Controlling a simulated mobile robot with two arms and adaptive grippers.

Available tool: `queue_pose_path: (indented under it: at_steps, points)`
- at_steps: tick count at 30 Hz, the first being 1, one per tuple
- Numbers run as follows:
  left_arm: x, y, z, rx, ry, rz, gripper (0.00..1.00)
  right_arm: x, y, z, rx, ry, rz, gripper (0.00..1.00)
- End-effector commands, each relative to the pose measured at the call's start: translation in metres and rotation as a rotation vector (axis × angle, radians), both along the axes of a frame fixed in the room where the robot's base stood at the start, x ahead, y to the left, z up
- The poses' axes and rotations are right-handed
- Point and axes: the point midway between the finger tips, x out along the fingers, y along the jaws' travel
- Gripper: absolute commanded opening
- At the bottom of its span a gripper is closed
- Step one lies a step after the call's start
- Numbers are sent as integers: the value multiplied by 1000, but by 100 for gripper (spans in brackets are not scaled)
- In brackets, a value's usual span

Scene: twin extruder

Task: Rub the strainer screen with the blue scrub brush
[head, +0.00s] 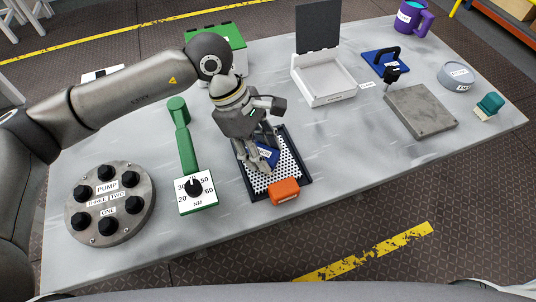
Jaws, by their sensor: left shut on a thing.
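The strainer screen (290,170) is a white perforated sheet in a dark frame, lying flat in the middle of the table. The blue scrub brush (267,154) is over the screen, partly hidden by the fingers. My left gripper (262,160) points down over the screen and is shut on the blue brush. The brush looks low over the screen or on it; I cannot tell whether its bristles touch. An orange block (285,191) is at the screen's near edge. My right gripper is not in view.
A green torque wrench with dial (196,190) and a round plate with black knobs (110,203) are to the left. A white open box (324,84), a grey slab (421,110) and a purple mug (412,18) are to the right. The table's front right is clear.

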Motion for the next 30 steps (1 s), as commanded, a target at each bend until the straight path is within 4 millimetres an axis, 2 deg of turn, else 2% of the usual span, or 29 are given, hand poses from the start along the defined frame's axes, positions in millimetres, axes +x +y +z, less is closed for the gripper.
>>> queue_pose_path:
  at_steps: [2, 8, 24, 30]
  points:
    - [0, 0, 0, 0, 0, 0, 18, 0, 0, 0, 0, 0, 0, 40]
    - [0, 0, 7, -1, 0, 0, 17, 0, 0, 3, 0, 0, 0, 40]
    - [0, 0, 50, -1, -1, -1, 17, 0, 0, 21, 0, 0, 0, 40]
    - [0, 0, 61, 1, 0, 0, 17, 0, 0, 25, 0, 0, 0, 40]
